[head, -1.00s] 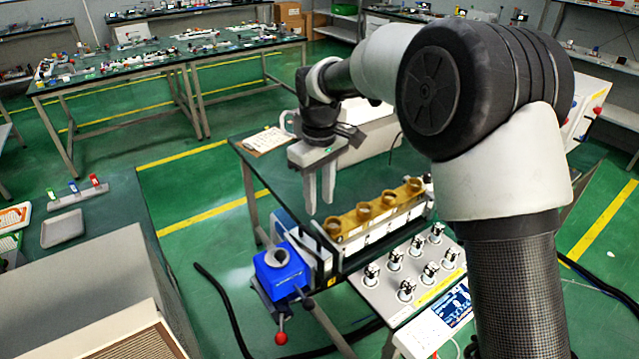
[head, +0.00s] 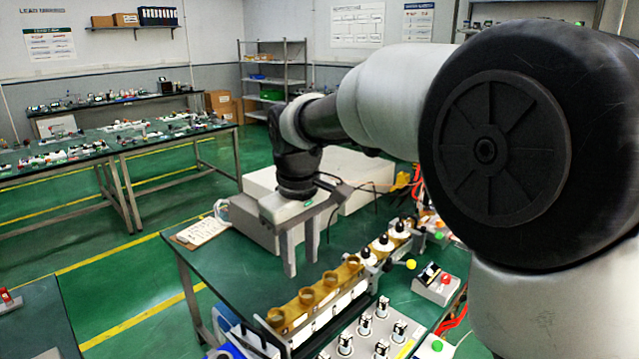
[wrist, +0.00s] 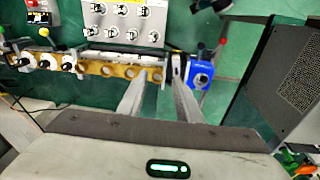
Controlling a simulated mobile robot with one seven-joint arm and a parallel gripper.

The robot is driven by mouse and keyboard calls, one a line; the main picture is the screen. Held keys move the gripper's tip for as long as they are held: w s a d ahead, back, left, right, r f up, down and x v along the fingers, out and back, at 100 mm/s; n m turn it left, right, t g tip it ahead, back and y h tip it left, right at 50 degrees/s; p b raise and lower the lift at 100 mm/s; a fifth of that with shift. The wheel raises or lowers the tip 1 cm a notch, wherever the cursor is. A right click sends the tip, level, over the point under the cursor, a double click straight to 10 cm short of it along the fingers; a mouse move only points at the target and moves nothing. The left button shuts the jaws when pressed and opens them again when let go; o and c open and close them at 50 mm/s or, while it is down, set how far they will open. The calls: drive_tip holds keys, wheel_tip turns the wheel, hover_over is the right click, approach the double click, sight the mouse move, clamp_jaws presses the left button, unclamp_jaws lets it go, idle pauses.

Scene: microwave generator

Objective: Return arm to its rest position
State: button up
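My gripper (head: 301,264) hangs with its fingers pointing down, above the green-topped bench (head: 215,265). Its two fingers are apart with nothing between them. In the wrist view my gripper (wrist: 161,76) also shows open and empty. In the head view the fingers are just behind the yellow-brown rack (head: 293,312) with round openings; their exact height above the bench is hard to tell. My arm reaches in from the right and bends down at the wrist.
A panel of several switches (head: 351,338) lies in front of the rack. A blue vise (wrist: 201,74) shows in the wrist view. Large pale boxes (head: 357,172) stand behind my gripper. A clipboard (head: 200,232) lies at the bench's left corner. The bench left of the fingers is clear.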

drive_tip(key=s+d+r+m+t+p, duration=0.1)
drive_tip(key=s+d+r+m, duration=0.1)
drive_tip(key=s+d+r, duration=0.3)
drive_tip(key=s+d+r+m+t, duration=0.1)
drive_tip(key=s+d+r+m, duration=0.1)
drive_tip(key=s+d, duration=0.35)
drive_tip(key=s+d+f+m+t+p, duration=0.1)
drive_tip(key=s+d+m, duration=0.4)
drive_tip(key=s+d, duration=0.5)
drive_tip(key=shift+f+t, duration=0.5)
drive_tip(key=shift+t, duration=0.1)
drive_tip(key=shift+o, duration=0.4)
